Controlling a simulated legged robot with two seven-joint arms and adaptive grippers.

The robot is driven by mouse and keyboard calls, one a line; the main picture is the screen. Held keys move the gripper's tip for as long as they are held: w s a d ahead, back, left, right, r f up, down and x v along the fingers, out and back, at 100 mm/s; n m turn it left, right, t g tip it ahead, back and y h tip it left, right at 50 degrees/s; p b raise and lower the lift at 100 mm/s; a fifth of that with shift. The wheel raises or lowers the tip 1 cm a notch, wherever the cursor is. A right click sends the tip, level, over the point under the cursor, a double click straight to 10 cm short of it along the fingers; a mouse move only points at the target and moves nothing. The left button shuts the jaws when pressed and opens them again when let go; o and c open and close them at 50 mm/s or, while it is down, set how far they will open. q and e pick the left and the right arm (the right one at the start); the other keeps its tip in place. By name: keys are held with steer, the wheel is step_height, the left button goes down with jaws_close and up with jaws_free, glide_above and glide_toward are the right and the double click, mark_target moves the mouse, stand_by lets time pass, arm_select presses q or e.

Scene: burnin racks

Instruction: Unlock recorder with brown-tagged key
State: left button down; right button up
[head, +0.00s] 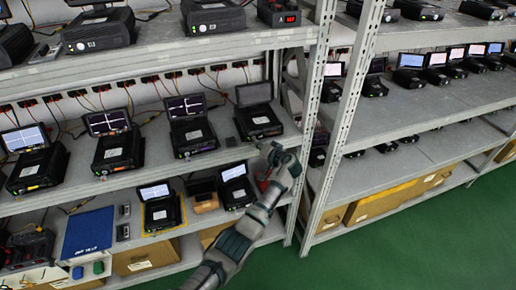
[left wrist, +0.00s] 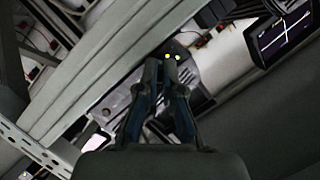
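My left gripper (head: 270,150) is at the front edge of the middle shelf, just below and in front of a black recorder (head: 258,122) with a dark raised screen. In the left wrist view its two fingers (left wrist: 161,64) are close together, with their tips at the recorder's front face (left wrist: 187,85). I cannot make out a key or a brown tag between the fingers; anything thin held there is hidden or too small to tell. My right gripper is not in view.
More recorders with lit screens, such as one (head: 116,150), stand left on the same shelf. A metal upright (head: 322,110) is close right of my gripper. The lower shelf holds a small recorder (head: 160,211) and a blue panel (head: 88,233). Green floor (head: 400,250) is clear.

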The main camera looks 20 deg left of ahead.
arm_select(q)
steer(key=shift+r+m, duration=0.25)
steer(key=shift+m, duration=0.05)
stand_by(0.4)
steer(key=c, duration=1.4)
jaws_free()
steer(key=shift+d, duration=0.1)
steer(key=shift+c, duration=0.2)
steer(key=shift+o, duration=0.5)
steer(key=shift+f, duration=0.15)
steer(key=v, duration=1.2)
steer(key=shift+d+f, duration=0.2)
steer(key=shift+w, duration=0.1)
